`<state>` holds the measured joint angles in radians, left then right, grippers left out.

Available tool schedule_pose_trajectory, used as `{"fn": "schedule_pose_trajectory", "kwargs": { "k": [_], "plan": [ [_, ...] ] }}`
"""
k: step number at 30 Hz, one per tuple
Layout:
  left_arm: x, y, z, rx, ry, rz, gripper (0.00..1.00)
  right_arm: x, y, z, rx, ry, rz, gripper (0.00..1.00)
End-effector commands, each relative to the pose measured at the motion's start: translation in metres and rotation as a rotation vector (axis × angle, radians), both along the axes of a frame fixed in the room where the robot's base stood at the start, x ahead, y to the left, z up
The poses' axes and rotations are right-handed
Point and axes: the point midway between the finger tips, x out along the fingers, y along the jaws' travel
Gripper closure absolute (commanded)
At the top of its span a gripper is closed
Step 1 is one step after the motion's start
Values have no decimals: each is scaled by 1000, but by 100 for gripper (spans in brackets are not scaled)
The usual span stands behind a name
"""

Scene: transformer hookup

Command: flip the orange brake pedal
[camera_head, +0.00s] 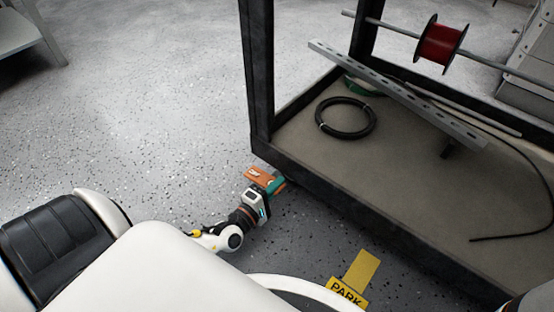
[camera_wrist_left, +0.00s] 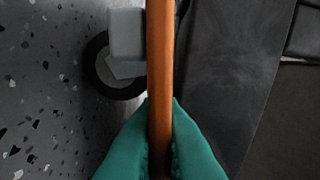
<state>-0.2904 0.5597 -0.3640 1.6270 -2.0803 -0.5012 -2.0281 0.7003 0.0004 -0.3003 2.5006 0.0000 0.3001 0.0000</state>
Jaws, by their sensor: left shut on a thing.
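The orange brake pedal (camera_head: 262,177) is low by the near left corner of the dark-framed cart. In the left wrist view the pedal (camera_wrist_left: 160,70) shows edge-on as an upright orange strip. My left gripper (camera_head: 277,186) is at the pedal, and its teal fingers show in the left wrist view (camera_wrist_left: 160,140). The fingers are shut on the pedal, one on each side of it. The pedal's far end runs out of the top of the wrist view. My right gripper is not in view.
The dark cart frame (camera_head: 350,211) stands to the right of the left gripper. A red spool (camera_head: 440,44) hangs above. A caster wheel (camera_wrist_left: 103,72) is beside the pedal.

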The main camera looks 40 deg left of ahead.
Motion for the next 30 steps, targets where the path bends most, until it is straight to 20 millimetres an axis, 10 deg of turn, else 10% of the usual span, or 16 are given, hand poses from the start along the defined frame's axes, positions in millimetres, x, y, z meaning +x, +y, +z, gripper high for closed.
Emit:
{"fn": "schedule_pose_trajectory", "kwargs": {
  "k": [14,18,30],
  "plan": [
    [0,2,5,-123,9,1,100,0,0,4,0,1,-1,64],
    [0,2,5,-122,9,1,71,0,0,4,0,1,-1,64],
    [-8,3,6,-118,11,1,71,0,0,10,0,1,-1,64]
  ]
}}
